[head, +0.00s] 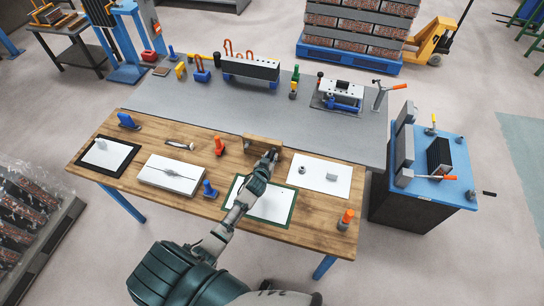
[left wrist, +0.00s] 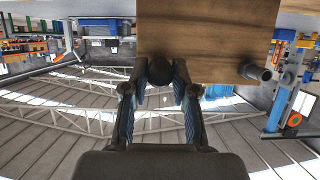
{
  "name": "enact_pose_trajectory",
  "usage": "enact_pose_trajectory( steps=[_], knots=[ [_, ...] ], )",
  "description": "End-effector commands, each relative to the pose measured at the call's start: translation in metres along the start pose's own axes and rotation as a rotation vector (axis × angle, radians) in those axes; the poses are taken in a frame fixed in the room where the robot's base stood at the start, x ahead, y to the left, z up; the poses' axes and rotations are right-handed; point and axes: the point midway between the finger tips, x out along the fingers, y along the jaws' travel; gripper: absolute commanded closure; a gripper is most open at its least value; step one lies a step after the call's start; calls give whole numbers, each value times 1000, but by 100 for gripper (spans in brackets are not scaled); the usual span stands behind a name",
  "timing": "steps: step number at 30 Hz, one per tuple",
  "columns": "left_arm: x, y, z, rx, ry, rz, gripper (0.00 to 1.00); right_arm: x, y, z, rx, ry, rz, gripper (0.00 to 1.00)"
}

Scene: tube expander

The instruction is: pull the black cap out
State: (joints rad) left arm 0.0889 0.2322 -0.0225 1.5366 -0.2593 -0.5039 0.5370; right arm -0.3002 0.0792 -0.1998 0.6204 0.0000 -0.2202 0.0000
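A wooden block (head: 262,143) stands near the middle of the wooden bench. In the left wrist view the block (left wrist: 207,40) fills the top, with a round black cap (left wrist: 159,71) at its edge and a grey peg (left wrist: 256,72) to the right. My left gripper (head: 271,155) is at the block's near face. In the wrist view my left gripper (left wrist: 160,78) has one fingertip on each side of the black cap, with no clear gap at either side. The cap is hidden in the head view. My right gripper does not show.
A green-framed board (head: 270,205) lies under my left arm. A white board (head: 318,176) is to its right, and a white box (head: 173,178) to its left. An orange-topped peg (head: 219,145) and a blue part (head: 209,189) stand nearby. A grey table (head: 210,110) is behind.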

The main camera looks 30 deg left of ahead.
Motion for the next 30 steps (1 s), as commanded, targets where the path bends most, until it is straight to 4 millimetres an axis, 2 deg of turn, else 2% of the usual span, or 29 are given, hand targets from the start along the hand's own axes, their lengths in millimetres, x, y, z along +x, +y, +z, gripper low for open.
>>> enact_pose_trajectory(
  steps=[1,2,30],
  knots=[
    [0,0,0,0,0,0,92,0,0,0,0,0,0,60],
    [0,0,0,0,0,0,100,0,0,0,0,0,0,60],
    [-10,0,4,0,0,0,100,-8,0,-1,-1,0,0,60]
  ],
)
